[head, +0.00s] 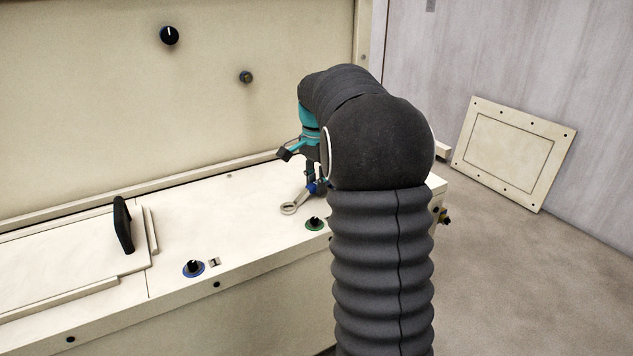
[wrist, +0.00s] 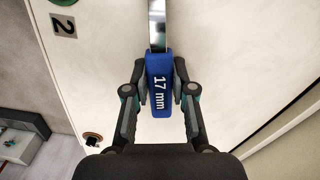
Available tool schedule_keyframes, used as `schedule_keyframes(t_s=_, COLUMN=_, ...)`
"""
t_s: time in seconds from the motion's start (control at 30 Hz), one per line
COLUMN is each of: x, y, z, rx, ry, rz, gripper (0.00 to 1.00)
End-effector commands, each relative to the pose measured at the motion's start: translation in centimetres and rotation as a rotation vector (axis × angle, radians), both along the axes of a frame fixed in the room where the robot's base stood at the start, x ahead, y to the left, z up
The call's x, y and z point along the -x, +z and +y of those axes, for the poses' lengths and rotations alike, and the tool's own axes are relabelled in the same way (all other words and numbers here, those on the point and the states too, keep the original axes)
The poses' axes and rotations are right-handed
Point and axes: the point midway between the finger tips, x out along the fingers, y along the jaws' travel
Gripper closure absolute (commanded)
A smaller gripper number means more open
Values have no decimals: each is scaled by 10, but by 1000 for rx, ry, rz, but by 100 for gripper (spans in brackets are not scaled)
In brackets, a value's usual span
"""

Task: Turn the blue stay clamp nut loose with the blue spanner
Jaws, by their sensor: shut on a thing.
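The spanner shows in the wrist view with a blue handle (wrist: 159,92) marked "17 mm" and a bare metal shaft running to the top edge. My gripper (wrist: 160,82) is shut on the blue handle, one finger on each side. In the head view my gripper (head: 312,178) is partly hidden behind my arm, above the cream bench top. The spanner's metal ring end (head: 290,208) points left and low over the top; I cannot tell whether it touches. I cannot make out the blue stay clamp nut with certainty in either view.
A green-ringed knob (head: 314,224) is close to the spanner. A blue-ringed knob (head: 193,268) and a black handle (head: 123,225) on a lid are further left. Two dark knobs, one upper (head: 169,35) and one lower (head: 246,77), are on the back panel. A loose panel (head: 510,150) leans at right.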

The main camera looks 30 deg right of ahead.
Motion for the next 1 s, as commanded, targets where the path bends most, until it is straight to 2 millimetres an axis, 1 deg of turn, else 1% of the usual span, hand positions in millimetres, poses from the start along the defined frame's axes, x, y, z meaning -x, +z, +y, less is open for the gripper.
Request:
schedule_keyframes(t_s=0.23, x=0, y=-1, z=0, rx=0, ry=0, rz=0, gripper=100)
schedule_keyframes(t_s=0.27, x=0, y=-1, z=0, rx=0, ry=0, rz=0, gripper=68)
schedule_keyframes(t_s=0.3, x=0, y=-1, z=0, rx=0, ry=0, rz=0, gripper=58)
schedule_keyframes(t_s=0.33, x=0, y=-1, z=0, rx=0, ry=0, rz=0, gripper=50)
schedule_keyframes(t_s=0.37, x=0, y=-1, z=0, rx=0, ry=0, rz=0, gripper=46)
schedule_keyframes(t_s=0.67, x=0, y=0, z=0, rx=0, ry=0, rz=0, gripper=46)
schedule_keyframes(t_s=0.77, x=0, y=6, z=0, rx=0, ry=0, rz=-2, gripper=46)
schedule_keyframes(t_s=0.87, x=-1, y=18, z=0, rx=1, ry=0, rz=-3, gripper=46)
schedule_keyframes(t_s=1.0, x=-1, y=45, z=-1, rx=2, ry=0, rz=-5, gripper=46)
